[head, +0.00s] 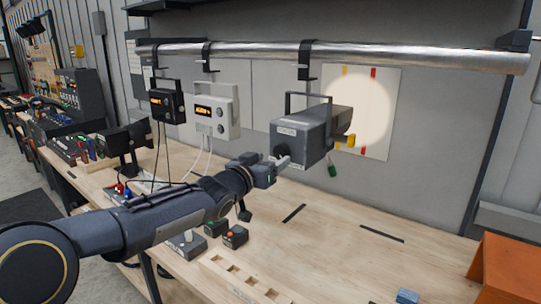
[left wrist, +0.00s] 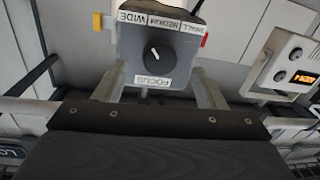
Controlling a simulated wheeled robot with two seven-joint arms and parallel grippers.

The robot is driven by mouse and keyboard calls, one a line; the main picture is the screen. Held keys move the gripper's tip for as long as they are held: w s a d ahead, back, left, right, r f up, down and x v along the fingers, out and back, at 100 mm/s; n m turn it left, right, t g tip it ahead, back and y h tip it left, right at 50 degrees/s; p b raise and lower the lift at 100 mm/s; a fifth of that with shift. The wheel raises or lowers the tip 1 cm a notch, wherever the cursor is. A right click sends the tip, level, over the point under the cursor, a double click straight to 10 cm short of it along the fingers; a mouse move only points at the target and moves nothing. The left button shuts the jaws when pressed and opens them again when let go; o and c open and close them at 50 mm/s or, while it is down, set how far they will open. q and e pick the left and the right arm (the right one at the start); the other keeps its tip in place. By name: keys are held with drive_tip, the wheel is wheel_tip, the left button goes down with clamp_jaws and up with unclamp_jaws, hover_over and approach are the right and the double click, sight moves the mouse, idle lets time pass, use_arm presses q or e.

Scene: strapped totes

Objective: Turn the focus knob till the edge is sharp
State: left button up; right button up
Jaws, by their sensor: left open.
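The dark grey spotlight (head: 315,130) hangs by a bracket from the metal pipe. Its back face shows in the left wrist view with a round black focus knob (left wrist: 160,54) bearing a white pointer line. A FOCUS label (left wrist: 153,82) sits beside the knob, and WIDE, MEDIUM and SMALL labels run along another edge. The pale light disc (head: 358,110) falls on a white board (head: 380,150); its edge looks soft. My left gripper (head: 282,162) is at the lamp's back. Its fingers (left wrist: 160,72) are open, on either side of the knob and apart from it.
The pipe (head: 400,56) crosses above. A white control box (head: 214,112) and a black box (head: 167,102) hang left of the lamp. A wooden rack (head: 245,280) and small boxes stand on the workbench (head: 335,245). An orange object (head: 505,268) is at right.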

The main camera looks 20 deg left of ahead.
sight(279, 154)
use_arm(q)
drive_tip(key=p+x, duration=0.1)
drive_tip(key=x, duration=0.2)
drive_tip(key=shift+w+d+r, duration=0.1)
drive_tip(key=shift+w+r, duration=0.05)
drive_tip(key=shift+w, duration=0.25)
drive_tip(key=shift+w+d, duration=0.1)
drive_tip(key=shift+w, duration=0.4)
